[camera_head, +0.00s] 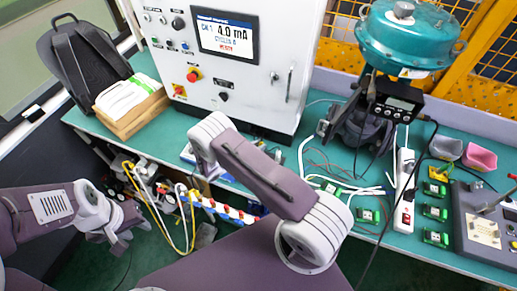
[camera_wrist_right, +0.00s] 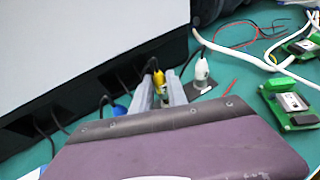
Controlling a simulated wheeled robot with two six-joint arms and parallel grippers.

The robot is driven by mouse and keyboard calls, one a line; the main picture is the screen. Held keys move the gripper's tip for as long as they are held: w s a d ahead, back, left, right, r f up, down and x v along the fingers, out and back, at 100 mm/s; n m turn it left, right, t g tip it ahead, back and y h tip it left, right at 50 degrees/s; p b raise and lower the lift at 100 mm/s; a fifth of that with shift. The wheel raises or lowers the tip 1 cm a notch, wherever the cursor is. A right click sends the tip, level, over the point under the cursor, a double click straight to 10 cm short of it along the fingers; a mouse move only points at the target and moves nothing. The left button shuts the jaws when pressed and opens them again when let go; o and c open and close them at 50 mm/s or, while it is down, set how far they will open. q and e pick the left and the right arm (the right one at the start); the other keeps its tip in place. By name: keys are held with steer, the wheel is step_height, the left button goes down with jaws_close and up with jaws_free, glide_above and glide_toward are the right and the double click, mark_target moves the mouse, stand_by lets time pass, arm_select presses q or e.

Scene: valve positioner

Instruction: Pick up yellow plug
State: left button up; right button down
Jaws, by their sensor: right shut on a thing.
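In the right wrist view the yellow plug (camera_wrist_right: 158,82) is between the two grey fingers of my right gripper (camera_wrist_right: 162,92), which is shut on it. A black cable runs up from the plug. It is upright near the foot of the white cabinet; whether it is clear of its socket is hidden by the fingers. A blue plug (camera_wrist_right: 118,110) is left of the fingers and a white plug (camera_wrist_right: 202,74) is right of them. In the head view my right arm hides the plugs and its own fingertips. My left gripper (camera_head: 122,238) hangs at the lower left, away from the table; its fingers are unclear.
The white control cabinet (camera_head: 222,80) rises close behind the plugs. Green circuit modules (camera_wrist_right: 290,105) and white cables lie to the right. A teal valve actuator (camera_head: 408,38), a power strip (camera_head: 404,190) and a wooden box (camera_head: 133,108) also stand on the green table.

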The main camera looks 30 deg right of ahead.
step_height(320, 180, up, 2)
steer(key=shift+r, duration=0.2)
steer(key=s+d+r, duration=0.2)
steer(key=s+r, duration=0.1)
steer(key=s, duration=0.2)
steer(key=s+d+r+b, duration=0.1)
steer(key=s+d+r, duration=0.1)
steer(key=s+r, duration=0.2)
steer(key=shift+s+d, duration=0.4)
steer(key=shift+s, duration=0.5)
steer(key=w+a+n+t+y, duration=0.1)
steer(key=a+n+t, duration=0.3)
steer(key=a, duration=0.9)
steer(key=shift+w+a+y, duration=0.25)
steer(key=shift+a+y, duration=0.15)
steer(key=shift+y, duration=0.2)
